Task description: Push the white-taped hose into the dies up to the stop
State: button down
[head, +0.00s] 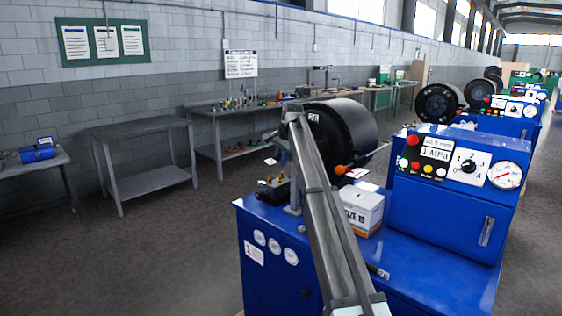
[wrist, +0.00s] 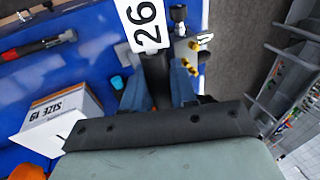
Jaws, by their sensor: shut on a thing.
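My gripper (wrist: 158,90) is shut on a dark hose (wrist: 160,75), which stands between its two blue-grey fingers in the wrist view. A white tag marked 26 (wrist: 144,25) covers the hose's upper part there; I cannot make out white tape. In the head view my arm reaches to the black drum-shaped crimper head (head: 350,128) on the blue machine (head: 268,270). The gripper and hose are not clear there. The dies and the stop are hidden, so I cannot tell how the hose's end sits to them.
A white box marked SIZE 19 (head: 362,207) stands on the machine's top, beside the arm; it also shows in the wrist view (wrist: 70,112). Small brass and dark fittings (wrist: 188,45) lie near the hose. A red-and-black tool (wrist: 38,47) lies on the blue top. The control cabinet (head: 440,215) stands right.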

grip_release()
dwell(0.9)
jog(key=shift+r, duration=0.1)
dwell(0.3)
jog(key=v, duration=0.7)
dwell(0.9)
dwell(0.4)
